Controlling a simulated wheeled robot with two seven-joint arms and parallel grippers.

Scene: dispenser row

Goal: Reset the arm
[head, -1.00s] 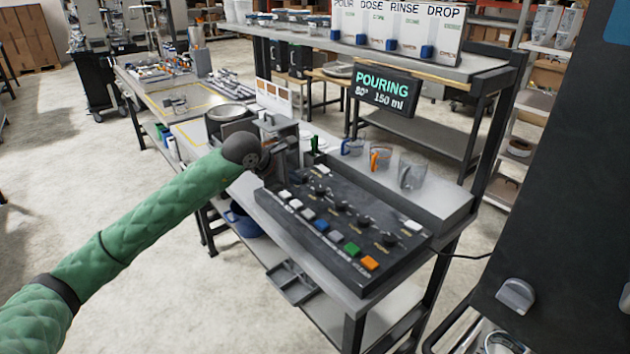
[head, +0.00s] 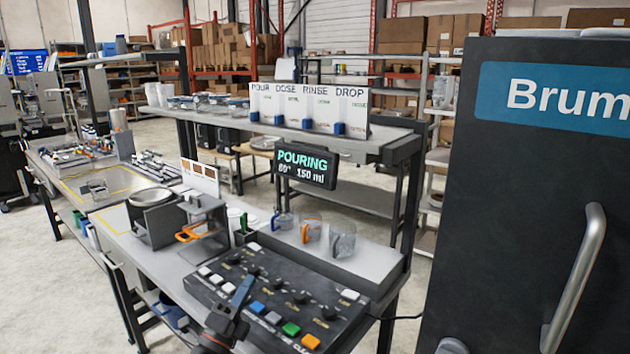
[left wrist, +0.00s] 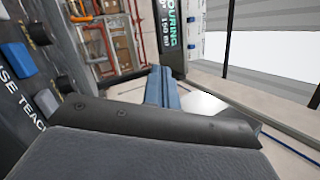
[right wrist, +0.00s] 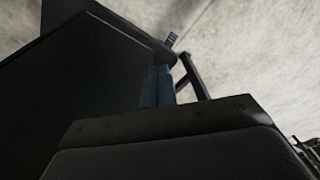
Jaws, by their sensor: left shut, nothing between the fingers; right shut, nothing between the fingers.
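My left gripper (head: 242,291) shows at the bottom of the head view, just over the front of the black button panel (head: 262,268). Its blue fingers (left wrist: 163,86) are closed together with nothing between them, and the panel's edge lies at the left of that wrist view. My right gripper shows only in the right wrist view, its dark blue fingers (right wrist: 157,87) shut and empty, beside a large dark surface (right wrist: 80,75) with concrete floor beyond. Whether the left fingertips touch the panel cannot be told.
A sign (head: 305,166) reads POURING. A tall dark cabinet (head: 510,200) blocks the right. Floor is open at left.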

